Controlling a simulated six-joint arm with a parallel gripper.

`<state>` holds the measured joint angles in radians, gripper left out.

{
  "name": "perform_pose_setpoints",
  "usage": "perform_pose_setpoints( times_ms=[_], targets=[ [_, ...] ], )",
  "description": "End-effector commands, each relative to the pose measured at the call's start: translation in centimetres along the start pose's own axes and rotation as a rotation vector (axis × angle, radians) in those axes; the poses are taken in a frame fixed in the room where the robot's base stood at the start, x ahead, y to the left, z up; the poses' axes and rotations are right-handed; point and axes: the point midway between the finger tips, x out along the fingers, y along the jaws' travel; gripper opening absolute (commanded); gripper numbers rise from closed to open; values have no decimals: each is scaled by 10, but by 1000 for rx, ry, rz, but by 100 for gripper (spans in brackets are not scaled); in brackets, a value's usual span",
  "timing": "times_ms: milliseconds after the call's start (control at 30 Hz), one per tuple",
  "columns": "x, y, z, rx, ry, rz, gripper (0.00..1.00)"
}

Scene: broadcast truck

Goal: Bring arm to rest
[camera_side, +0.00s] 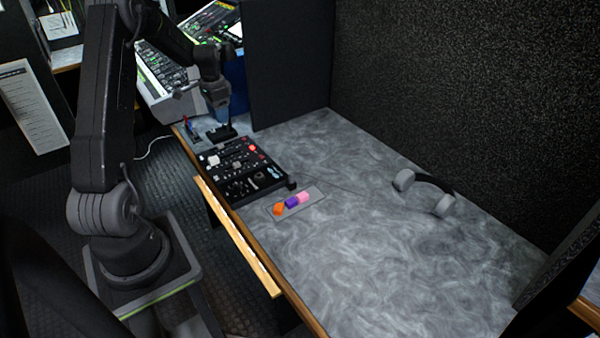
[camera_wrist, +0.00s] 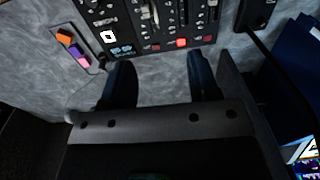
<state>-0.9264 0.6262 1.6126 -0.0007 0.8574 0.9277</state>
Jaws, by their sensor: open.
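My gripper (camera_side: 221,132) hangs at the far left end of the desk, above the area behind the black control panel (camera_side: 243,167). In the wrist view my gripper (camera_wrist: 163,72) has its two dark fingers apart with nothing between them. The panel also shows in the wrist view (camera_wrist: 150,22), beyond the fingertips. My arm is raised and bent over the desk edge in the side view.
A small grey tray (camera_side: 316,193) holds an orange block (camera_side: 279,209), a purple block (camera_side: 292,202) and a pink block (camera_side: 304,197). Headphones (camera_side: 442,206) lie on the right. A dark partition (camera_side: 290,65) stands beside my gripper. The front desk is clear.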

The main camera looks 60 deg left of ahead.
Motion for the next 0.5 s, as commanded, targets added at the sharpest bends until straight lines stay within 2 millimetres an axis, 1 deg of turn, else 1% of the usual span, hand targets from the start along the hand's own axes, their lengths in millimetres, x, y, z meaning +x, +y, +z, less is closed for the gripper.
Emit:
perform_pose_setpoints(
  times_ms=[33,67,100,167,200,233,267,300,367,400,467,500],
  targets=[
    [-25,24,-13,12,21,-21,55],
    [-38,38,-19,13,32,-30,55],
    [-55,59,-26,12,48,-42,55],
    [-78,90,-32,12,72,-57,55],
    [-93,111,-34,12,90,-65,55],
    [-104,127,-35,11,104,-71,55],
    [-113,143,-35,11,118,-75,55],
    [-126,164,-33,11,138,-80,55],
    [-143,196,-28,11,169,-85,55],
    [-153,216,-23,11,190,-87,55],
    [-167,245,-13,10,222,-86,55],
    [-174,264,-4,10,244,-84,55]
  ],
)
